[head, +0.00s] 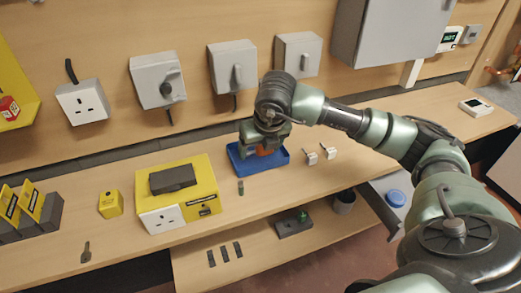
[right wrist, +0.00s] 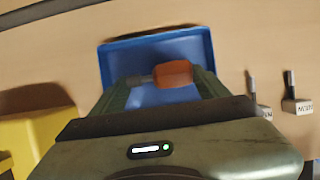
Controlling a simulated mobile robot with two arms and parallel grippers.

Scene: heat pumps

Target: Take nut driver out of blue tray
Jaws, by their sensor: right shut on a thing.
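The blue tray (head: 274,164) lies on the bench near the middle of the head view. It also shows in the right wrist view (right wrist: 150,95). My right gripper (head: 262,148) is over the tray. The nut driver has an orange-brown handle (right wrist: 173,74) and a dark shaft. In the right wrist view, my right gripper (right wrist: 165,78) is shut on the nut driver, which lies across between its fingers. In the head view the orange handle (head: 264,151) shows just below the gripper. I cannot tell its exact height over the tray floor. My left gripper is not in view.
A yellow box (head: 205,172) with a socket stands left of the tray. Two small white blocks with pins (head: 328,152) stand to its right. Grey switch boxes (head: 233,66) hang on the back wall. A lower shelf (head: 262,250) holds several dark parts.

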